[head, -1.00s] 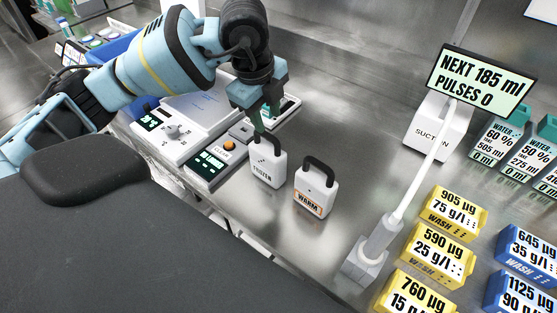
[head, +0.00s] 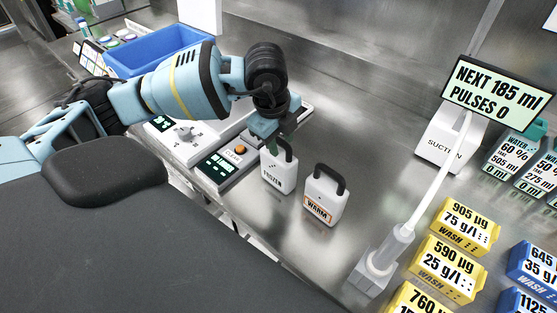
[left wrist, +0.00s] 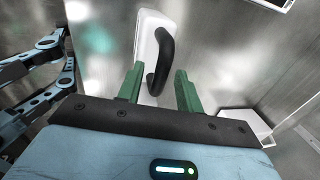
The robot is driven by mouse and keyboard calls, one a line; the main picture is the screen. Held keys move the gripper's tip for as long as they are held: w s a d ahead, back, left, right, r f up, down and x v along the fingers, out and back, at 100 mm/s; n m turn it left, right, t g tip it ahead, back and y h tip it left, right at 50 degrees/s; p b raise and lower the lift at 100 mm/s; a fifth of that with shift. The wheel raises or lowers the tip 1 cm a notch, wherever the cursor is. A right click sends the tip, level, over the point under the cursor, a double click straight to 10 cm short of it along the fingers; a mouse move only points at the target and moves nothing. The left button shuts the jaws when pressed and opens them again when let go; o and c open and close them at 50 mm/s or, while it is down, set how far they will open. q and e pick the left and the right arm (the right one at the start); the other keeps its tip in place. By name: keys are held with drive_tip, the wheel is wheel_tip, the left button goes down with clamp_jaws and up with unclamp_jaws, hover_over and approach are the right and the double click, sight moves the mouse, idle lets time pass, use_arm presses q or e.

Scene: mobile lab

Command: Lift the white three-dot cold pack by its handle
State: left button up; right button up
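The white FROZEN cold pack (head: 277,178) with three small dots stands upright on the steel bench. Its black handle (head: 291,147) is on top. My left gripper (head: 273,146) is at the handle, pointing down. In the left wrist view the black handle (left wrist: 164,52) lies between the two green fingers of my left gripper (left wrist: 158,82), which are apart. A gap shows on the right finger's side; the handle's near end is close to the left finger. The pack's white body (left wrist: 146,38) is partly hidden behind the handle. My right gripper is not in view.
A white WARM pack (head: 321,199) with a black handle stands close to the right. A device with an orange button (head: 240,149) is just left. A suction stand (head: 447,145), a tube holder (head: 382,262) and yellow wash boxes (head: 445,265) are further right.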

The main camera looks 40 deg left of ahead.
use_arm(q)
drive_tip(key=shift+w+f, duration=0.1)
drive_tip(key=shift+f, duration=0.3)
clamp_jaws()
idle(1.2)
